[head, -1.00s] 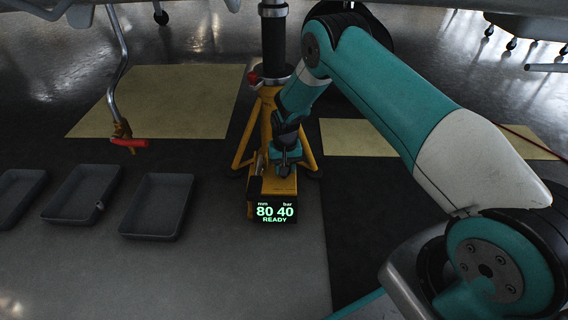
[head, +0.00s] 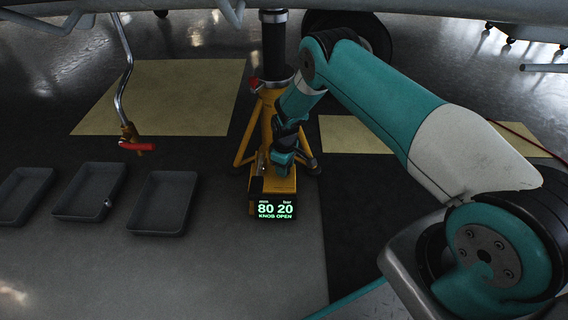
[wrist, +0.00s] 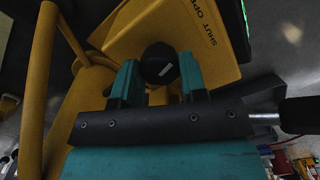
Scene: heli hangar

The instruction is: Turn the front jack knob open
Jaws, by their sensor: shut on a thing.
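The front jack (head: 268,125) is a yellow tripod stand under the aircraft, in the middle of the head view. The dark display (head: 274,209) on its front box reads 80 mm, 20 bar and "KNOB OPEN". My gripper (head: 283,160) reaches down over the box and hides the knob in the head view.
Several grey trays (head: 135,220) lie on the floor at left. Pale yellow floor patches (head: 175,95) lie behind. The aircraft belly (head: 420,12) spans the top. The floor in front of the jack is clear.

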